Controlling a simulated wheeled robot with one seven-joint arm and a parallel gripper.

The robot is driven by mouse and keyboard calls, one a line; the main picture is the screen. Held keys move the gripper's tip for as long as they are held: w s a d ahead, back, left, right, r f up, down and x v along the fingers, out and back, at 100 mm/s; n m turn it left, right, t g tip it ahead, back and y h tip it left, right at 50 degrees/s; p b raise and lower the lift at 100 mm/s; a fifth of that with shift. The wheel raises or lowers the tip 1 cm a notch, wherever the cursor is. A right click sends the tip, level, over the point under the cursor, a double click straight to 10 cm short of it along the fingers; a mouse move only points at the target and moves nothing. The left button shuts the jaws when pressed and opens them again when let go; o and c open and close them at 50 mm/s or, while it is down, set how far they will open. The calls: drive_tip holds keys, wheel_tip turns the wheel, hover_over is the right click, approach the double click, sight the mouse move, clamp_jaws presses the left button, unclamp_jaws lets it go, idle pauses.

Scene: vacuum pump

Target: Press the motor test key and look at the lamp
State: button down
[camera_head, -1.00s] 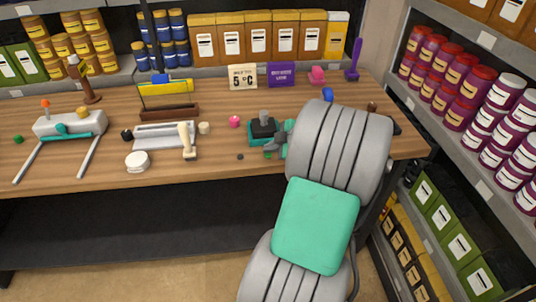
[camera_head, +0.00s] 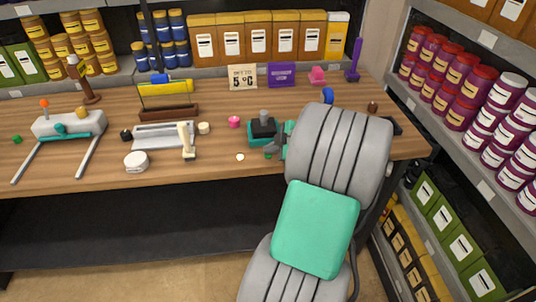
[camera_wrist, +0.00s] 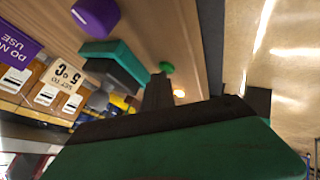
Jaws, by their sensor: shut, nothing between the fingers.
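The green round key (camera_head: 267,156) sits on the bench near its front edge, in front of the teal and black pump block (camera_head: 256,142). In the wrist view the key (camera_wrist: 167,66) shows just beyond my finger ends. The small round lamp (camera_head: 240,157) is left of the key and glows pale with an orange rim; it also glows in the wrist view (camera_wrist: 179,94). My gripper (camera_head: 271,149) is shut and empty, with its tips at the key. In the wrist view my dark fingers (camera_wrist: 158,88) partly overlap that area. I cannot tell whether they touch the key.
A white round tin (camera_head: 136,162) and a cream-handled tool (camera_head: 187,141) lie left of the lamp. A "SET TO 5°C" sign (camera_head: 242,76) and a purple sign (camera_head: 281,74) stand at the back. Bench between lamp and tool is clear.

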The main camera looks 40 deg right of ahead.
sight(270, 156)
drive_tip(key=shift+r, duration=0.75)
drive_tip(key=shift+r+p, duration=1.25)
drive_tip(key=shift+r, duration=1.3)
